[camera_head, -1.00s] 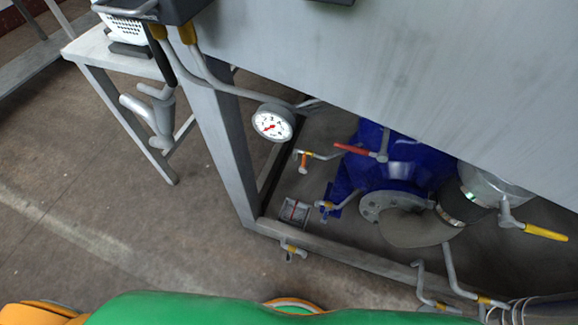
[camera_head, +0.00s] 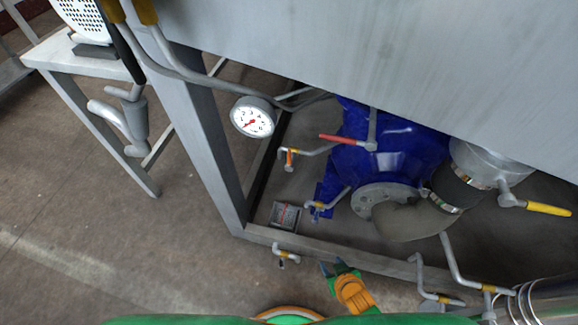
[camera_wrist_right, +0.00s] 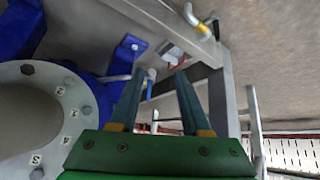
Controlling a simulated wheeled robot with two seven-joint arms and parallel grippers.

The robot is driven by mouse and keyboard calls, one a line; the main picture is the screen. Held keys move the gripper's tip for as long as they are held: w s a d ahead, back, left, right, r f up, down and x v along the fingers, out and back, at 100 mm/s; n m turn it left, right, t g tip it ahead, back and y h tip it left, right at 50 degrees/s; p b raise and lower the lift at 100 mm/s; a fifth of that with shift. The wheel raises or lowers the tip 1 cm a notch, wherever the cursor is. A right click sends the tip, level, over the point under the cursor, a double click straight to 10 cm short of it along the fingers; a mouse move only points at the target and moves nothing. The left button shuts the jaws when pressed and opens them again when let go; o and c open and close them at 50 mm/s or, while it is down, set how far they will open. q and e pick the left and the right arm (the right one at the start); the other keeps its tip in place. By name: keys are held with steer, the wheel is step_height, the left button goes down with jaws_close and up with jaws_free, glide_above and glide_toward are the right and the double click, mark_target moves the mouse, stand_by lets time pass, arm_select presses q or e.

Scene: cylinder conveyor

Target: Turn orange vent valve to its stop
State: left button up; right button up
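The orange vent valve (camera_head: 289,159) is a short orange handle on a thin grey pipe beside the blue pump housing, under the grey tank. The handle hangs down from a yellow-banded joint. My right gripper (camera_head: 338,266) is low in the head view, in front of the frame's lower rail and well apart from the valve. In the right wrist view its two fingers (camera_wrist_right: 160,75) are spread with nothing held between them. A small reddish-orange bit shows between the fingers there; I cannot tell whether it is the valve. My left gripper is out of view.
A pressure gauge (camera_head: 252,117) hangs left of the valve. A red lever (camera_head: 342,140) and blue pump (camera_head: 400,155) are to its right. A yellow-handled valve (camera_head: 548,209) is farther right. The frame rail (camera_head: 345,254) crosses in front. Open floor lies left.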

steer(key=w+a+r+t+y+b, duration=0.25)
steer(key=w+a+r+t, duration=0.2)
steer(key=w, duration=0.55)
steer(key=t+y+b, duration=0.2)
steer(key=t+b, duration=0.2)
steer(key=t, duration=0.2)
glide_toward(290, 157)
steer(key=x, duration=0.4)
steer(key=shift+w+a+r, duration=0.1)
steer(key=shift+w+r, duration=0.15)
steer(key=shift+g, duration=0.25)
steer(key=x, duration=0.5)
steer(key=shift+w+a+b, duration=0.1)
steer(key=shift+w+b, duration=0.25)
steer(key=shift+w, duration=0.25)
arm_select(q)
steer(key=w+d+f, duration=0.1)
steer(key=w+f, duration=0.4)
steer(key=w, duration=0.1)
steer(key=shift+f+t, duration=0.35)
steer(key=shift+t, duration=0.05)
arm_select(e)
jaws_close()
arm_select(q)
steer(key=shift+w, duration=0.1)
